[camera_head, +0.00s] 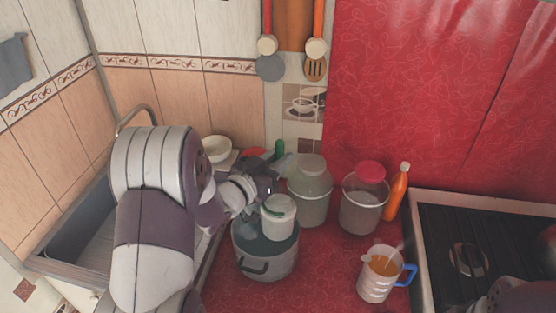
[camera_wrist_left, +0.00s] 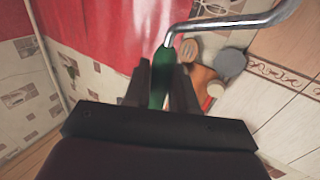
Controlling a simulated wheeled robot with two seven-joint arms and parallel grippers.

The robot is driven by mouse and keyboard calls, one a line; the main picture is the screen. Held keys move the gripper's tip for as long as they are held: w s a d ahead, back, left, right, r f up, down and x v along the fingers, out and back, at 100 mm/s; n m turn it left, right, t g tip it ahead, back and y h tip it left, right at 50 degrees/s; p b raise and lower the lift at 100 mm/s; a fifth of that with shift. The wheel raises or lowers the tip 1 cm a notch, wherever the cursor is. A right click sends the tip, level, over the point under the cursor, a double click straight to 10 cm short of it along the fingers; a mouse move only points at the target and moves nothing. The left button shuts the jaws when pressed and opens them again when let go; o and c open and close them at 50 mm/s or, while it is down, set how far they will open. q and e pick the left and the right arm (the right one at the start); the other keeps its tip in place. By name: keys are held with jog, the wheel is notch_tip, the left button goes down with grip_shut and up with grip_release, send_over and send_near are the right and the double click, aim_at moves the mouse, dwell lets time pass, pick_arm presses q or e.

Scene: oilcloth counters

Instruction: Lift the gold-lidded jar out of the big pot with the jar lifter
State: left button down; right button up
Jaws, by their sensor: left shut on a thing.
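The big pot (camera_head: 266,262) is grey and stands on the red counter, with dark water inside. A pale jar (camera_head: 278,226) stands upright at the pot, its upper part above the rim. Its lid looks whitish, not clearly gold, and its base is hidden. My left gripper (camera_head: 268,178) is above and behind the jar, shut on the green handle of the jar lifter (camera_head: 279,149). In the left wrist view the green handle (camera_wrist_left: 160,86) sits between the fingers, and a bent metal rod runs from it to the upper right. Whether the lifter's jaws grip the jar, I cannot tell.
A large greenish jar (camera_head: 310,196) and a red-lidded jar (camera_head: 363,204) stand right of the pot, close by. An orange bottle (camera_head: 396,191), a measuring jug (camera_head: 378,275) and a stove (camera_head: 485,245) are further right. A sink (camera_head: 75,225) lies left. White bowls (camera_head: 217,149) stand behind.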

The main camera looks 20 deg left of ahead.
aim_at(280, 144)
pick_arm(q)
jog(key=shift+r+p, duration=1.6)
jog(key=shift+r, duration=0.8)
jog(key=shift+f, duration=0.1)
jog(key=shift+d, duration=0.25)
jog(key=s+d+b, duration=0.1)
jog(key=s+d, duration=0.6)
jog(key=d, duration=0.6)
jog(key=shift+s, duration=0.25)
jog(key=shift+b, duration=0.3)
jog(key=shift+f, duration=0.1)
